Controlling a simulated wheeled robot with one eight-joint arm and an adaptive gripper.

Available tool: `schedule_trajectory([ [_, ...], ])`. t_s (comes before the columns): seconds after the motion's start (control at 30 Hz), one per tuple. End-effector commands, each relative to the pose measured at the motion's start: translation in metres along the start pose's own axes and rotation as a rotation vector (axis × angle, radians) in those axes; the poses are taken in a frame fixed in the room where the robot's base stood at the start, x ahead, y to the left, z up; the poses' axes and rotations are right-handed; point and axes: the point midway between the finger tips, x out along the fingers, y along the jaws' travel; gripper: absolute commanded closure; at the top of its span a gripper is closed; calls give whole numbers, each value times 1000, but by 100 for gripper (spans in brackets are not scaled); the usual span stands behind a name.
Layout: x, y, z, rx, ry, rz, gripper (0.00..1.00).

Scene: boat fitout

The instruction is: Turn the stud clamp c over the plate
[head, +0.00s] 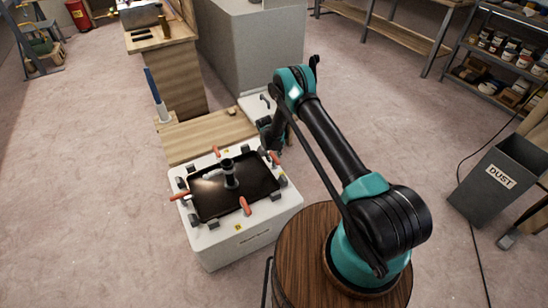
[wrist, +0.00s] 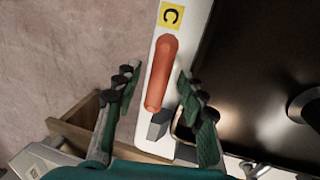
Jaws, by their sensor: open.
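Stud clamp c has an orange-red handle (wrist: 162,75) and a grey block (wrist: 158,125) at one end. It sits on the white rim beside a yellow label marked C (wrist: 171,16). The handle lies along the rim, beside the dark plate (wrist: 255,70), not across it. In the head view the clamp's handle (head: 274,157) is at the box's back right corner, partly hidden by my gripper (head: 271,144). In the wrist view my gripper (wrist: 155,76) is open, with its fingers on either side of the handle. I cannot tell whether they touch it. The plate (head: 262,182) lies in the white box top.
Other orange-handled clamps (head: 245,206) and grey blocks line the plate's edges. A dark upright fitting (head: 230,175) stands mid-plate. A wooden board (head: 205,137) lies behind the white box (head: 255,222).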

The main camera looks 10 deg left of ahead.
Motion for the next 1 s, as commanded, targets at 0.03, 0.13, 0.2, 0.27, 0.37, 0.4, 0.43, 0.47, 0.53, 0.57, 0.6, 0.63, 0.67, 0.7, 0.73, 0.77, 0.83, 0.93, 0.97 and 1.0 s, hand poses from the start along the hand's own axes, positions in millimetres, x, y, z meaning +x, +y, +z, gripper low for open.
schedule_trajectory([
  [0.03, 0, 0, 0, 0, 0, 0, 59],
  [0.13, 0, 0, 0, 0, 0, 0, 59],
  [0.2, 0, 0, 0, 0, 0, 0, 59],
  [0.27, 0, 0, 0, 0, 0, 0, 65],
  [0.37, 0, 0, 0, 0, 0, 0, 78],
  [0.4, 0, 0, 0, 0, 0, 0, 83],
  [0.43, 0, 0, 0, 0, 0, 0, 86],
  [0.47, 0, 0, 0, 0, 0, 0, 90],
  [0.53, 0, 0, 0, 0, 0, 0, 99],
  [0.57, 0, 0, 0, 0, 0, 0, 100],
  [0.6, 0, 0, 0, 0, 0, 0, 100],
  [0.63, 0, 0, 0, 0, 0, 1, 100],
  [0.67, 0, 1, 0, 0, 0, 1, 100],
  [0.7, 0, 1, 0, -1, 0, 1, 100],
  [0.73, 0, 1, 0, -3, 1, 1, 100],
  [0.77, 0, 1, 0, -6, 1, 1, 100],
  [0.83, 0, 1, 0, -18, 4, 1, 100],
  [0.93, 0, 1, 0, -48, 11, 1, 100],
  [0.97, 0, 1, 0, -61, 13, 1, 100],
  [1.0, 0, 2, 0, -80, 17, 2, 100],
])
